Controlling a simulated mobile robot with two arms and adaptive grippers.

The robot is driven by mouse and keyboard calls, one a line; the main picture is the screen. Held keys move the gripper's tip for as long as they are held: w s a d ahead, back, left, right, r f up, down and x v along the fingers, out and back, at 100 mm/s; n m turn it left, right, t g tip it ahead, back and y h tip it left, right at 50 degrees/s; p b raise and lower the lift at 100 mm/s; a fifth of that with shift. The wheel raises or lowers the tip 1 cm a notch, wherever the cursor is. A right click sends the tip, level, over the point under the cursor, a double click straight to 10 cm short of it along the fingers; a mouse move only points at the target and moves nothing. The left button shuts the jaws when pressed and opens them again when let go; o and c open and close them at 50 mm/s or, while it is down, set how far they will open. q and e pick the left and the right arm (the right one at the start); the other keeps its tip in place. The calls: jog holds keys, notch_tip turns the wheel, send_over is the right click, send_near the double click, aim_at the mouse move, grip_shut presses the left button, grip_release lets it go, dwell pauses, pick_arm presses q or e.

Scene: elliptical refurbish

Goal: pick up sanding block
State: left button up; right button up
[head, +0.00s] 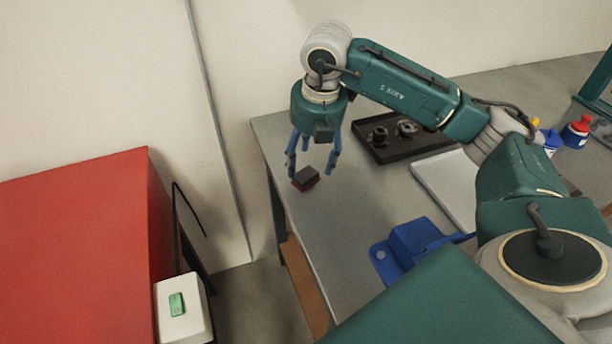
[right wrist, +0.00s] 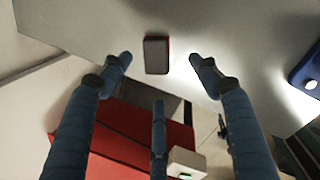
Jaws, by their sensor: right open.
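The sanding block (head: 306,179) is a small dark grey block with a red side, lying near the left edge of the grey worktable (head: 345,232). In the right wrist view the block (right wrist: 156,55) shows between and beyond the fingertips, with clear space on both sides. My right gripper (head: 313,172) points down with its blue fingers spread, close above the block. In the right wrist view its fingers (right wrist: 160,62) are open and empty, and a third finger shows lower in the middle. My left gripper is not in view.
A black tray with metal parts (head: 372,154) lies behind the block to the right. A blue fixture (head: 410,240) sits nearer on the table. Red and blue bottles (head: 575,133) stand at the far right. A red cabinet (head: 75,235) stands left, off the table.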

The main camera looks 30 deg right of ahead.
aim_at(306, 173)
jog(key=f, duration=0.2)
jog(key=w+f+p, duration=0.1)
jog(key=f, duration=0.2)
jog(key=shift+w+d+f+p, duration=0.3)
jog(key=shift+w+f+p, duration=0.05)
jog(key=shift+f, duration=0.05)
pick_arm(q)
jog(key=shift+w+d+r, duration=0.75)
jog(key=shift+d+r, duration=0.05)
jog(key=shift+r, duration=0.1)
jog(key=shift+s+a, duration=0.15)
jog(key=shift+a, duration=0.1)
pick_arm(e)
jog(key=c, duration=1.3)
jog(key=shift+r, duration=0.1)
jog(key=shift+r, duration=0.6)
notch_tip(306, 173, up, 13)
jog(key=shift+w+a+f+b, duration=0.1)
jog(key=shift+b, duration=0.8)
pick_arm(q)
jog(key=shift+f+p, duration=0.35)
jog(key=shift+p, duration=0.2)
pick_arm(e)
notch_tip(306, 173, up, 6)
jog(key=shift+f, duration=0.1)
jog(key=shift+c, duration=0.9)
